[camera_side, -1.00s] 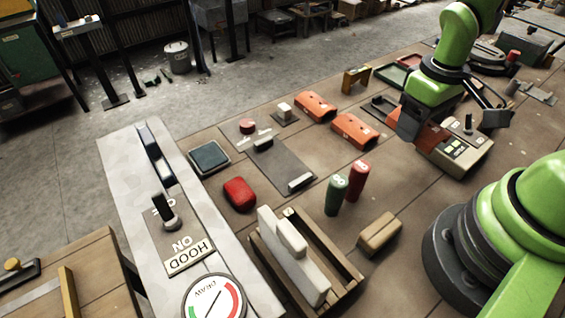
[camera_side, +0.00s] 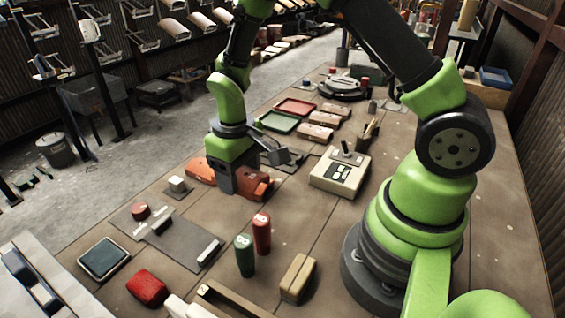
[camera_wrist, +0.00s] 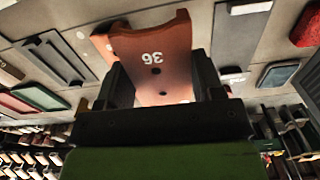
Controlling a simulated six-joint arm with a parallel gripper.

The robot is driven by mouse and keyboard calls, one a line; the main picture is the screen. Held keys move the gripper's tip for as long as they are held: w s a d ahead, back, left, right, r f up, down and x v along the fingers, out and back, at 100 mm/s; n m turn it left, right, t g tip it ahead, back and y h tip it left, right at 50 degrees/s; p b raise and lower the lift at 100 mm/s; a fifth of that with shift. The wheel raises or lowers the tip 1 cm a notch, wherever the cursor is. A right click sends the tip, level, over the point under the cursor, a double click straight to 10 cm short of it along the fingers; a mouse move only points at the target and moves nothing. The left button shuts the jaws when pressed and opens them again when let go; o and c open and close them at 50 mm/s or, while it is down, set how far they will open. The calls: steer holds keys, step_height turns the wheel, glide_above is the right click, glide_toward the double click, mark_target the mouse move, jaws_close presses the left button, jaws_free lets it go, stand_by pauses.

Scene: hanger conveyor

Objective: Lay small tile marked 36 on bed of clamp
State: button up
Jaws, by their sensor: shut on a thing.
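The small tile marked 36 (camera_wrist: 165,75) is orange and curved, with small dark holes. In the wrist view it sits between the two dark fingers of my gripper (camera_wrist: 168,88), which is shut on it. In the side view my gripper (camera_side: 228,188) points down at mid-table, with orange tile (camera_side: 254,185) showing at its right. More orange (camera_side: 200,170) shows at its left; I cannot tell whether that is a second tile. A dark grey plate (camera_side: 186,246) with a white-topped bar lies nearer the camera, apart from the gripper. I cannot tell whether it is the clamp's bed.
A beige control box (camera_side: 340,172) stands right of my gripper. A green handle (camera_side: 244,255) and a red handle (camera_side: 262,233) stand upright in front. A red tray (camera_side: 295,107) and green tray (camera_side: 278,121) lie behind. A red block (camera_side: 147,287) lies front left.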

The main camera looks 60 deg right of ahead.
glide_above(188, 242)
steer(key=shift+d+f, duration=0.15)
steer(key=shift+f, duration=0.45)
steer(key=shift+a+f, duration=0.1)
steer(key=shift+a, duration=0.1)
steer(key=shift+f, duration=3.25)
steer(key=o, duration=1)
steer(key=shift+o, duration=0.2)
step_height(188, 242, up, 10)
